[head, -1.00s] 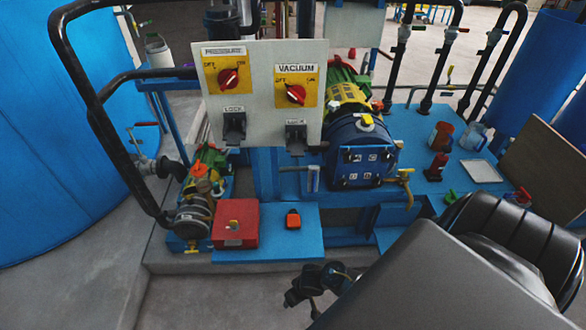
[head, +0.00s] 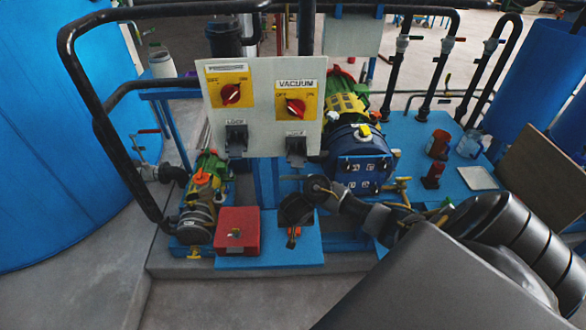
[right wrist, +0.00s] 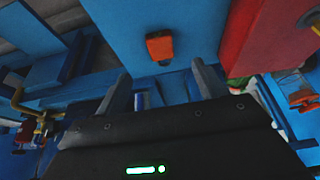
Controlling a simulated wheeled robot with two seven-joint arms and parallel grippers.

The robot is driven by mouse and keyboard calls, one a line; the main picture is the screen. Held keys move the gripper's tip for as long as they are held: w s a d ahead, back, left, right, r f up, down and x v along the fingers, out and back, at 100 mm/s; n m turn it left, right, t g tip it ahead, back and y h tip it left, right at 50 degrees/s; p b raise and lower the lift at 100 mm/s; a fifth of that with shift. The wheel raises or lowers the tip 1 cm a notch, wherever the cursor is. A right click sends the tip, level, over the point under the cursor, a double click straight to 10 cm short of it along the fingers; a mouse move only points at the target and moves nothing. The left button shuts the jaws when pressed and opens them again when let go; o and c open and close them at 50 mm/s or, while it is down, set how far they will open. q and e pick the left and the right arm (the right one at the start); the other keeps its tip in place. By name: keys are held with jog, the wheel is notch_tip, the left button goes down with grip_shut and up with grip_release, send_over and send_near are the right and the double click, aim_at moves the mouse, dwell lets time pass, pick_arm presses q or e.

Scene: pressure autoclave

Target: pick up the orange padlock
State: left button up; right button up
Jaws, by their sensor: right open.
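The orange padlock (head: 292,232) lies on the low blue platform (head: 265,256), to the right of the red box (head: 238,231). In the head view my right gripper (head: 295,212) is above it and hides much of it. In the right wrist view the padlock (right wrist: 160,46) shows whole, with a dark part at its lower edge. My right gripper (right wrist: 162,85) is open and empty, its two fingers apart, with the padlock beyond the gap between the fingertips and not touching them. My left gripper is not in view.
A control panel (head: 262,105) with two red knobs stands behind the platform. A blue vessel (head: 358,160) is behind my right forearm. A pump (head: 197,222) sits left of the red box. The platform's front edge is clear.

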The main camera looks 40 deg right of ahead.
jog(key=b+x, duration=0.5)
jog(key=x, duration=0.1)
jog(key=shift+w+d+f, duration=0.1)
jog(key=shift+d+f, duration=0.05)
jog(key=b+x, duration=0.2)
jog(key=x, duration=0.1)
jog(key=shift+f, duration=0.45)
jog(key=shift+w+f, duration=0.2)
jog(key=shift+f, duration=0.1)
jog(key=shift+r, duration=0.1)
jog(key=shift+c, duration=0.9)
jog(key=c, duration=1.1)
jog(key=shift+o, duration=0.2)
